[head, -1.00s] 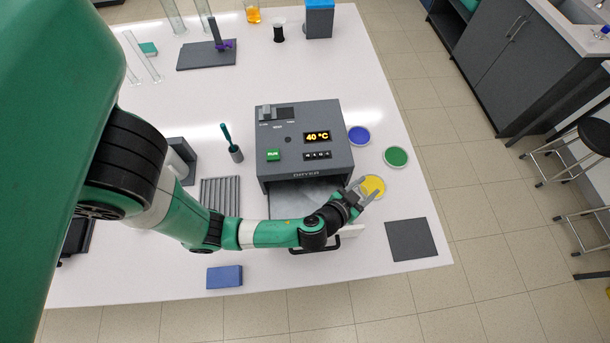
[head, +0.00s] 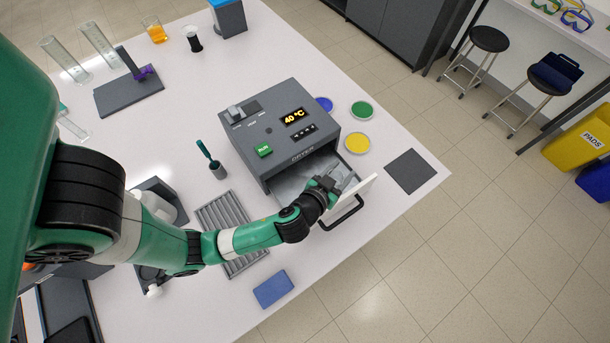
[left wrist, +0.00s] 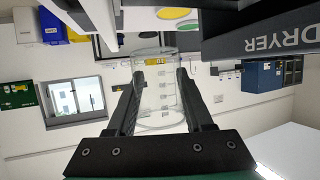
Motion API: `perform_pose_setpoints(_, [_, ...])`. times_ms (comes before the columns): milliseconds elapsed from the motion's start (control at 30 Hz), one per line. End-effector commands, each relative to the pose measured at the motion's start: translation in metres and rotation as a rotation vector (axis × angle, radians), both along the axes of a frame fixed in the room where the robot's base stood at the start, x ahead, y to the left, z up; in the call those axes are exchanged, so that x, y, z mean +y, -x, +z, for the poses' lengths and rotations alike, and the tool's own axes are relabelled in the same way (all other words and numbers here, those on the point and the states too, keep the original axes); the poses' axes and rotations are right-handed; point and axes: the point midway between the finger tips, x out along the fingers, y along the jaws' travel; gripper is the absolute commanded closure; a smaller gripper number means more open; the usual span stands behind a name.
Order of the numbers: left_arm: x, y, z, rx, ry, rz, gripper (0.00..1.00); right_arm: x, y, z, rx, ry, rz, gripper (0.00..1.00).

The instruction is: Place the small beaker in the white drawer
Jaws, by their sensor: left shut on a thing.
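The small beaker (left wrist: 158,97) is clear glass with markings and sits between the fingers of my left gripper (left wrist: 157,76) in the left wrist view. My left gripper (head: 340,178) is shut on it. In the head view, the gripper is over the front part of the open drawer, and the beaker is hard to make out. The white drawer (head: 362,196) is pulled out from the grey dryer (head: 280,132), with a black handle on its front. I cannot tell how far above the drawer floor the beaker is. My right gripper is not in view.
Yellow (head: 357,143), green (head: 361,110) and blue (head: 324,104) discs lie right of the dryer, near a dark grey mat (head: 410,171). A ribbed grey rack (head: 222,220) and a blue block (head: 273,289) lie on the left and front. The table edge is close to the drawer front.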

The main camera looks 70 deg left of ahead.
Motion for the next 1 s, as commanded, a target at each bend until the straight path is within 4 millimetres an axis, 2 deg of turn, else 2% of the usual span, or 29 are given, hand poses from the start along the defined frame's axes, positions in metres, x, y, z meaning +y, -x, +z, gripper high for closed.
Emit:
perform_pose_setpoints(33, [0.007,0.014,-0.004,0.006,0.0,0.005,1.0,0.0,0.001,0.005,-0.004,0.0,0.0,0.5])
perform_pose_setpoints(200, [0.028,0.051,-0.021,0.006,0.0,0.007,1.0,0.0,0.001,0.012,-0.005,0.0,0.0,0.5])
perform_pose_setpoints(300, [0.037,0.066,-0.048,0.008,0.001,0.006,1.0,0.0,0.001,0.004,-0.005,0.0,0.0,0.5])
perform_pose_setpoints(400, [0.044,0.078,-0.065,0.004,0.001,0.006,1.0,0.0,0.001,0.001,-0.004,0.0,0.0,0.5])
perform_pose_setpoints(667, [0.049,0.087,-0.076,0.0,0.0,0.001,1.0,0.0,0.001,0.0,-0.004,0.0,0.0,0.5])
perform_pose_setpoints(733, [0.051,0.092,-0.084,0.002,0.001,0.003,1.0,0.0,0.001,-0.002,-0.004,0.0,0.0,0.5])
perform_pose_setpoints(867, [0.05,0.09,-0.109,0.001,-0.001,-0.002,1.0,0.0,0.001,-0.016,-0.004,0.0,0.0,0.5])
perform_pose_setpoints(1000, [0.05,0.09,-0.112,-0.002,0.0,-0.001,1.0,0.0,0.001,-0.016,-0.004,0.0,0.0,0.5])
